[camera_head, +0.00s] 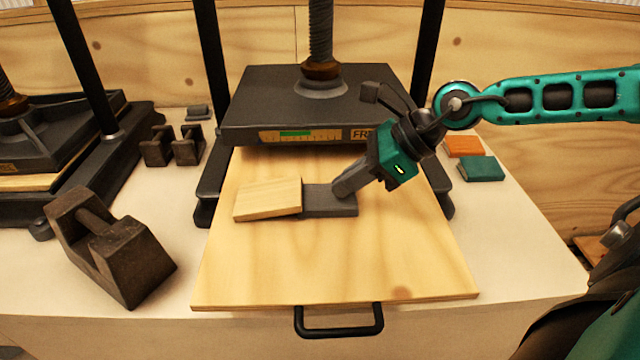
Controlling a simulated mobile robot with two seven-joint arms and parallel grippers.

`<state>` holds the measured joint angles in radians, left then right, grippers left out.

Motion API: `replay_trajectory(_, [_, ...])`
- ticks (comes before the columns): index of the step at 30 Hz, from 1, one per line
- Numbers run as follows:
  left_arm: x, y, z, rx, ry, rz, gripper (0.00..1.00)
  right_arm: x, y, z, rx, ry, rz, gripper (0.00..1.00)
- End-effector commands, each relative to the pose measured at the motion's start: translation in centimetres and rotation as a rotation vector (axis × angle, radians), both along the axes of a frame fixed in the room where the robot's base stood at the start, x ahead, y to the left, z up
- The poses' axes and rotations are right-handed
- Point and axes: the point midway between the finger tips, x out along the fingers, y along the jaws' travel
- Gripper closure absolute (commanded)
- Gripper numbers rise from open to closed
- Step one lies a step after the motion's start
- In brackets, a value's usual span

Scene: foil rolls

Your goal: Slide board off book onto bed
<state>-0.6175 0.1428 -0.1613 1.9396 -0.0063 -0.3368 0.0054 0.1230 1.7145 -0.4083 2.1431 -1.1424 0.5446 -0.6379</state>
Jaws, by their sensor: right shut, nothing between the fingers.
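The pale wooden board (268,199) lies left of the middle of the press bed (330,265). The grey book (318,203) lies flat on the bed just right of it. The board's right end overlaps the book's left part, and most of the board extends left beyond the visible book. I cannot tell whether its left end touches the bed. My right gripper (341,192) is shut and empty, its fingertips pointing down-left at the book's right part and hiding some of it. I cannot tell whether they touch it. My left gripper is not in view.
The dark platen (290,115) of the press hangs over the back of the bed. A black handle (340,333) is at the bed's front edge. A large dark weight (110,245) stands left. Orange (463,146) and green (481,168) blocks lie right. The bed's front is clear.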

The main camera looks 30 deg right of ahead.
Motion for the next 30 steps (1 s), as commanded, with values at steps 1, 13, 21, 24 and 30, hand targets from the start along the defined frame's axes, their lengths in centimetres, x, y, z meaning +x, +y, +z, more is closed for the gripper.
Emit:
replay_trajectory(1, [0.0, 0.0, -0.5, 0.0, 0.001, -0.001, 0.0, 0.2, 0.3, -0.7, 0.004, 0.0, -0.001, 1.0])
replay_trajectory(13, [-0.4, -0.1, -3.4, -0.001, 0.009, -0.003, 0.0, 1.8, 2.0, -0.9, 0.005, -0.005, -0.008, 1.0])
replay_trajectory(21, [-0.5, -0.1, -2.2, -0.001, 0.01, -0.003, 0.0, 2.8, 3.0, -0.4, 0.002, -0.004, -0.008, 1.0])
replay_trajectory(24, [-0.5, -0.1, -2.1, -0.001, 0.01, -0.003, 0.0, 3.0, 3.2, -0.5, 0.001, -0.002, -0.008, 1.0])
replay_trajectory(30, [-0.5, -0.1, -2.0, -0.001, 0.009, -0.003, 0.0, 3.1, 3.4, -0.6, -0.002, 0.0, -0.008, 1.0])
